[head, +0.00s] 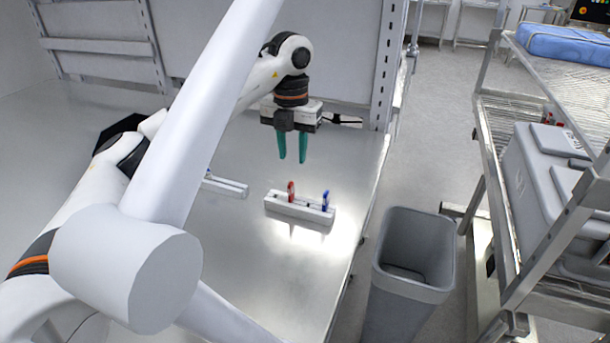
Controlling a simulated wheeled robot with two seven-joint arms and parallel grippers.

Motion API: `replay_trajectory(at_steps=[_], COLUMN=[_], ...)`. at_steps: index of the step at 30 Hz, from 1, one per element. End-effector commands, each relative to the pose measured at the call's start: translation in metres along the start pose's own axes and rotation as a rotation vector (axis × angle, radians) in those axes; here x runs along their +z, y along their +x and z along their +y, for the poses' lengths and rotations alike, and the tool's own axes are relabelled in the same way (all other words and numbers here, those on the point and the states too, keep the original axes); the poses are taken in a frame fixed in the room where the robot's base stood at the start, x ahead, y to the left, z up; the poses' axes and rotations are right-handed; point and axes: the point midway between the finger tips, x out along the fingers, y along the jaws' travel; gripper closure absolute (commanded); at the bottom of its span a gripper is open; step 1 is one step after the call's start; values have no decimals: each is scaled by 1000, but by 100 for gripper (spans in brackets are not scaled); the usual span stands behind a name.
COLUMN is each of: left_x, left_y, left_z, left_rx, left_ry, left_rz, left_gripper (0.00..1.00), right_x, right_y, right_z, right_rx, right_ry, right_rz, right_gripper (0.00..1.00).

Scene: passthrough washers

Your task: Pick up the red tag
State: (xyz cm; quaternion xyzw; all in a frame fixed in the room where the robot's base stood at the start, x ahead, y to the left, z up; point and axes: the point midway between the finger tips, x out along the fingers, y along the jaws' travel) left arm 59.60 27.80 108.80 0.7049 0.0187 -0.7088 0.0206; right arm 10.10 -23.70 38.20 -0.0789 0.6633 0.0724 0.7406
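The red tag (291,192) stands upright in a white holder block (286,209) on the metal table. My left gripper (292,160) hangs above and a little behind the red tag in the picture, with its two green fingers pointing down. The fingers are apart with nothing between them, and a gap shows between the fingertips and the tag. My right gripper is not in view.
A blue tag (325,200) stands in the same block, right of the red tag. A second white block (228,187) lies to the left, partly hidden by my arm. A grey bin (408,285) stands beyond the table's right edge, near a metal rack (481,205).

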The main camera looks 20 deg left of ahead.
Motion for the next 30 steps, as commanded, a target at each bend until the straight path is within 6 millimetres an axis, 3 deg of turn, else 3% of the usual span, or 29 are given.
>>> replay_trajectory(at_steps=[3,9,30], left_x=[0,1,-3], left_y=[8,43,118], left_z=[-1,-2,-9], left_rx=[-4,-4,-3], left_ry=[-2,-2,-2], left_rz=[-2,-4,0], left_gripper=[67,67,67], right_x=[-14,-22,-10], right_y=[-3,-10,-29], right_z=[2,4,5], right_rx=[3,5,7], right_ry=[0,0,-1], right_rz=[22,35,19], right_gripper=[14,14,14])
